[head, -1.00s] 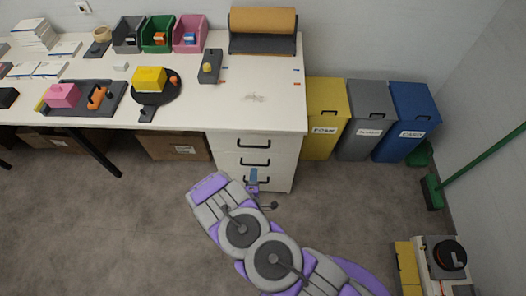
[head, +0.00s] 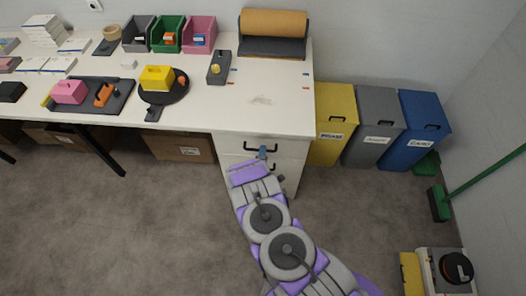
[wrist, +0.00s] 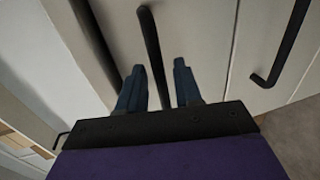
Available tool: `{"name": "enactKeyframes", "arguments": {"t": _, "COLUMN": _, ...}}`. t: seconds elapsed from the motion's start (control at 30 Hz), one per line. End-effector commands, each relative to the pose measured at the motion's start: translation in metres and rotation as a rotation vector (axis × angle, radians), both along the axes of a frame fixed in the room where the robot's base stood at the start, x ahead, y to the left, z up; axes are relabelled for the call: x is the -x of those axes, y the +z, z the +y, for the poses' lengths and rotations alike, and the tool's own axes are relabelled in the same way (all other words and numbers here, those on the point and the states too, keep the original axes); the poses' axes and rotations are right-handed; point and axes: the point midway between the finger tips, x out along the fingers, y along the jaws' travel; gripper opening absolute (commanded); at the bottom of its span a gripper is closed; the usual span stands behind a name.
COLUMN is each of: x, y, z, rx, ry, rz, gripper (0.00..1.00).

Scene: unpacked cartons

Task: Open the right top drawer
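The right top drawer (head: 234,144) is the upper front of the white drawer unit under the right end of the table. It looks closed. Its dark bar handle (wrist: 151,45) runs between my two fingers in the wrist view; in the head view the handle (head: 250,149) is partly covered by my gripper (head: 263,151). My gripper (wrist: 160,70) is open, with one blue-grey finger on each side of the handle. I cannot tell whether either finger touches it. A second drawer handle (wrist: 284,45) shows to the right in the wrist view. My arm hides part of the lower drawers.
The white table (head: 200,112) overhangs the drawers and carries bins, trays and a paper roll (head: 274,22). A yellow bin (head: 333,125) stands close right of the drawers. A cardboard box (head: 180,148) is under the table. The floor (head: 130,230) in front is clear.

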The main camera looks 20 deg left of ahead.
Motion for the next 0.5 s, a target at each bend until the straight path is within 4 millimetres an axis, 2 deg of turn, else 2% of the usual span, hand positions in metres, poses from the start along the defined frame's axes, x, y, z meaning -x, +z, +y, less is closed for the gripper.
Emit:
{"name": "enactKeyframes", "arguments": {"t": 0.2, "x": -0.018, "y": -0.004, "z": 0.002, "rx": -0.001, "ry": -0.001, "rz": 0.001, "gripper": 0.34}}
{"name": "enactKeyframes", "arguments": {"t": 0.5, "x": -0.021, "y": -0.005, "z": 0.004, "rx": 0.001, "ry": 0.000, "rz": 0.002, "gripper": 0.34}}
